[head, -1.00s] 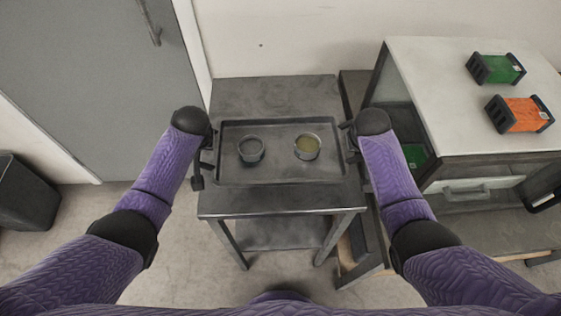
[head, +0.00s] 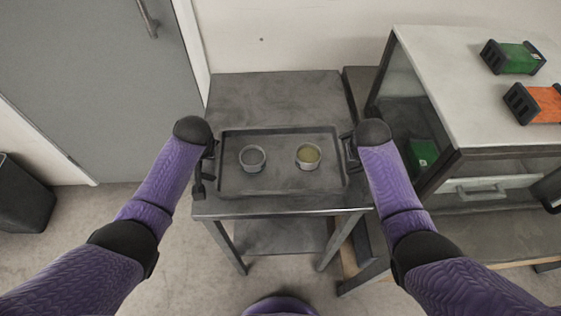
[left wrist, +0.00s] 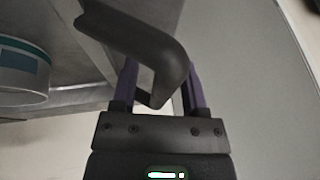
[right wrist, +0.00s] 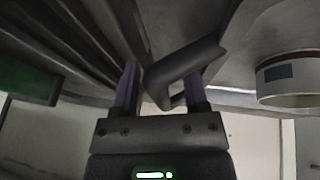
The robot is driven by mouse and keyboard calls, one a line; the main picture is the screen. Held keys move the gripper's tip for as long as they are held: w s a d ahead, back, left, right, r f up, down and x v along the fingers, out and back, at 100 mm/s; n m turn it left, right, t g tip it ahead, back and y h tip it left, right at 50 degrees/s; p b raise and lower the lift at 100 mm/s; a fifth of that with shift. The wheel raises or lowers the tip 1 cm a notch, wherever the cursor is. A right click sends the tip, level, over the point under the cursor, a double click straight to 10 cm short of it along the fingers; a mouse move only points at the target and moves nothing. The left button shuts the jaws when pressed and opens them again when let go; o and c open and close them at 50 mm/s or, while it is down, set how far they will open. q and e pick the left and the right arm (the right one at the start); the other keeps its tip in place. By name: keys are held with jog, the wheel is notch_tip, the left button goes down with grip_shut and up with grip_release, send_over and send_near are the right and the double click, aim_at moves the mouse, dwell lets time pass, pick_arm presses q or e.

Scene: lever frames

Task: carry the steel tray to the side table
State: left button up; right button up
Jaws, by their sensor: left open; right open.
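The steel tray (head: 270,188) is a dark, rimmed rectangle over the dark metal table (head: 235,95). It looks flat and resting on the top, near the front edge. The wrists partly hide both handles in the head view.
A light-topped cabinet (head: 470,100) stands close on the right, with a green crate (head: 513,57) and an orange crate (head: 540,103) on top. A grey door (head: 95,80) and a dark bin (head: 22,195) are on the left. The table's back part is clear.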

pick_arm(q)
jog(key=shift+r, duration=0.1)
pick_arm(e)
jog(key=shift+s+r, duration=0.1)
jog(key=shift+r, duration=0.1)
pick_arm(q)
jog(key=v, duration=1.1)
jog(key=shift+s+r, duration=0.2)
jog(key=shift+r, duration=0.15)
pick_arm(e)
jog(key=v, duration=1.1)
jog(key=shift+r, duration=0.25)
pick_arm(q)
jog(key=shift+d, duration=0.15)
pick_arm(e)
jog(key=shift+s+a, duration=0.1)
jog(key=shift+s, duration=0.05)
